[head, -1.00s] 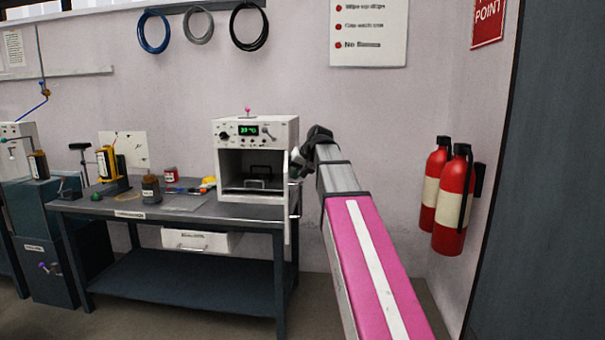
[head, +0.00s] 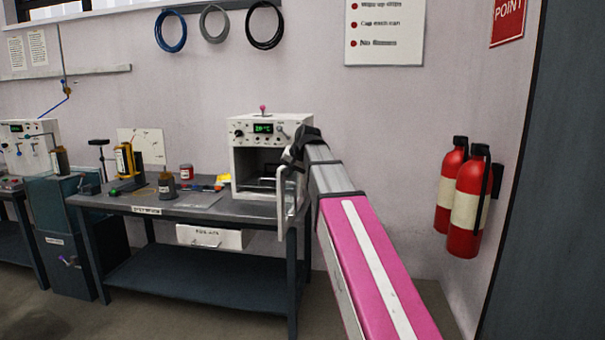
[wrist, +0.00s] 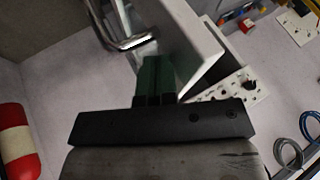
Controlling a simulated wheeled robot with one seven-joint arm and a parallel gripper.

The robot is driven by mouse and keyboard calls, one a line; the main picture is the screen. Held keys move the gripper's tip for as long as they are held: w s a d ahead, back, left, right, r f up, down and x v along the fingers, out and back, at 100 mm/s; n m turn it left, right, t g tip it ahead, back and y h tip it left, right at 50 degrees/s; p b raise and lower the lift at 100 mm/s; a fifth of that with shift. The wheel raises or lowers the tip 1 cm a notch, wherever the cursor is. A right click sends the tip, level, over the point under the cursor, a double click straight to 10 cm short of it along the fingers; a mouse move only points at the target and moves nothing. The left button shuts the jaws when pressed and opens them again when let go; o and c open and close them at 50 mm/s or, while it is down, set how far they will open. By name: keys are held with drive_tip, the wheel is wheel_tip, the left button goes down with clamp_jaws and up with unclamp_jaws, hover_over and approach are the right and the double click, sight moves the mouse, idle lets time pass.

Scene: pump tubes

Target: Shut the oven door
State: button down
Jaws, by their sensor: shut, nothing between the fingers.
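The white oven (head: 243,172) stands on the right end of the grey bench, its dark chamber open to view. Its white door (head: 291,200) stands ajar at the right side of the opening, and the handle faces outward. My gripper (head: 289,157) is at the top of the door, small and partly blurred into it in the head view. In the wrist view my shut, empty fingers (wrist: 155,75) lie beside the white door panel (wrist: 190,45), close to the metal handle (wrist: 130,42). I cannot tell if they touch the door. The oven's control panel (wrist: 232,88) is beyond.
The bench (head: 205,208) holds a dark jar (head: 167,187), a red-labelled can (head: 186,172) and a yellow-and-black device (head: 126,163) left of the oven. Red fire extinguishers (head: 468,205) hang on the wall at right. Open wall space lies between them and the oven.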

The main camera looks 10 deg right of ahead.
drive_tip(key=w+a+m+t+h, duration=0.1)
drive_tip(key=w+a+m+h, duration=0.25)
drive_tip(key=w+a, duration=0.55)
drive_tip(key=w+a+m+h, duration=0.2)
drive_tip(key=w+a+m, duration=0.35)
drive_tip(key=a, duration=0.55)
drive_tip(key=w+a+m+g+h, duration=0.1)
drive_tip(key=w+a+m, duration=0.1)
drive_tip(key=w, duration=0.9)
drive_tip(key=w+a+m+g+h, duration=0.1)
drive_tip(key=w+m, duration=0.3)
drive_tip(key=w, duration=0.8)
drive_tip(key=shift+w+a+h, duration=0.15)
drive_tip(key=shift+a+h, duration=0.5)
drive_tip(key=shift+a, duration=0.05)
